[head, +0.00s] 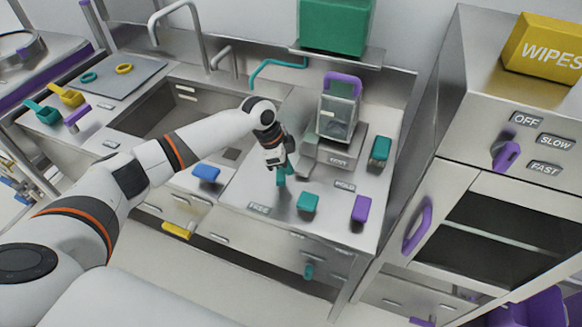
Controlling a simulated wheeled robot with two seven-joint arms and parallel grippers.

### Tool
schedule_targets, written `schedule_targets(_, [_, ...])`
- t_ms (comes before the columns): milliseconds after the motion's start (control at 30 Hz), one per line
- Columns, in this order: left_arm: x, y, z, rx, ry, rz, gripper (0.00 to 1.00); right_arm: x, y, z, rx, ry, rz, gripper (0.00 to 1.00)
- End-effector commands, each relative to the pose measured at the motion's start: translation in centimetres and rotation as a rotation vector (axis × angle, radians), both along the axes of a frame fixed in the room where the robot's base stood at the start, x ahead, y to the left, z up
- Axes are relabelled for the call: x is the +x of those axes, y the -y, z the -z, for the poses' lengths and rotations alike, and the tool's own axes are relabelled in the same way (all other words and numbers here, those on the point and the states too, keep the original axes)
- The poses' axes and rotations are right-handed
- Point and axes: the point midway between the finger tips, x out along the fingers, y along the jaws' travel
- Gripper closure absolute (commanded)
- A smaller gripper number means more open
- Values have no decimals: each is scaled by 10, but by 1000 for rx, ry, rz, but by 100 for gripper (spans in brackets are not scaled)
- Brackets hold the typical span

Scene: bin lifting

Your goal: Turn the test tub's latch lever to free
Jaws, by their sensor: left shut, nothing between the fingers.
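The test tub (338,118) is a clear box with a purple handle on top. It stands on a steel base labelled TEST on the counter. A slim teal piece (281,181), which looks like the latch lever, stands just below my left gripper (279,166). It lies between the FREE label (258,208) and the HOLD label (345,185); which one it is set to I cannot tell. My left gripper is shut and points down, at or just above the teal piece; contact is not clear. Its fingertips are partly hidden. My right gripper is out of view.
A teal block (308,202), a purple block (361,208) and a dark teal block (380,150) sit on the counter. A blue block (206,173) is at the left, by the sink (160,110). A tall steel cabinet (480,190) rises at the right.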

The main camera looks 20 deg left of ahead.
Motion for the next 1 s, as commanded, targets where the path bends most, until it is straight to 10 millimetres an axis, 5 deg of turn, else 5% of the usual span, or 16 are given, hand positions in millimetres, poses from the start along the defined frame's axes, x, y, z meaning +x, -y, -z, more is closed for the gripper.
schedule_targets(333, [-9, -14, 0, 0, -1, 255, 100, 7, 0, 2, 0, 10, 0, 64])
schedule_targets(1000, [-12, -22, 0, 2, 1, 253, 100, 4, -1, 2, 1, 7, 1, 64])
